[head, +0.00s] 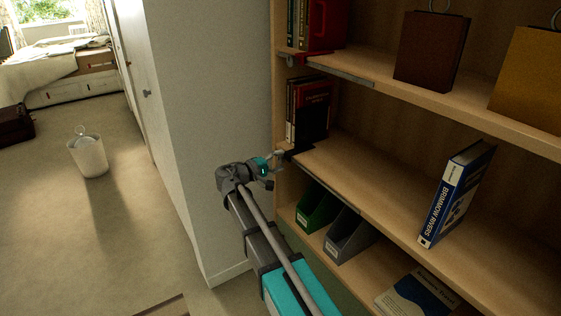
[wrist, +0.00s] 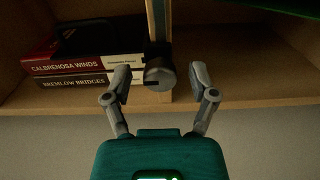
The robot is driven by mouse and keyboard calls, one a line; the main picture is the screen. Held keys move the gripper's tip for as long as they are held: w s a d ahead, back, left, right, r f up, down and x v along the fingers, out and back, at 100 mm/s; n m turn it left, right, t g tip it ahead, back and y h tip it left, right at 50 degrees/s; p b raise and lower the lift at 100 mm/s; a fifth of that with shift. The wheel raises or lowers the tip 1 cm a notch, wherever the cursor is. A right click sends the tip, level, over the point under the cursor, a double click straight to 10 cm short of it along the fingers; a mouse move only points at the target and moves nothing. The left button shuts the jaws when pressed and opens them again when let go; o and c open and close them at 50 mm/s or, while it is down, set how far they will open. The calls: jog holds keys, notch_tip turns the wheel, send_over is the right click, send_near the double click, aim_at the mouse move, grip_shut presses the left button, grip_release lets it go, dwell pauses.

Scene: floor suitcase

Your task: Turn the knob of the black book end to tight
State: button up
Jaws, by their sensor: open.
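The black book end (head: 314,129) stands against the books on the middle shelf, at the shelf's left end. In the wrist view its dark plate (wrist: 84,36) shows dimly beside two books. Its dark round knob (wrist: 158,74) sits at the shelf's front edge, near the middle of the wrist view. My gripper (wrist: 160,82) is open, with one finger on each side of the knob and a visible gap to both. In the head view my gripper (head: 275,170) is at the left front of the shelf, where the knob is hard to make out.
A red book end (head: 327,25) stands on the upper shelf (head: 395,88). Below are a green file holder (head: 317,206) and a grey one (head: 349,236). A blue book (head: 455,195) leans at right.

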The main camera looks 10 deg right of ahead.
jog(key=shift+a, duration=0.15)
jog(key=v, duration=1.1)
jog(key=shift+a, duration=0.3)
jog(key=shift+s, duration=0.1)
jog(key=shift+s+f, duration=0.1)
jog(key=shift+s, duration=0.05)
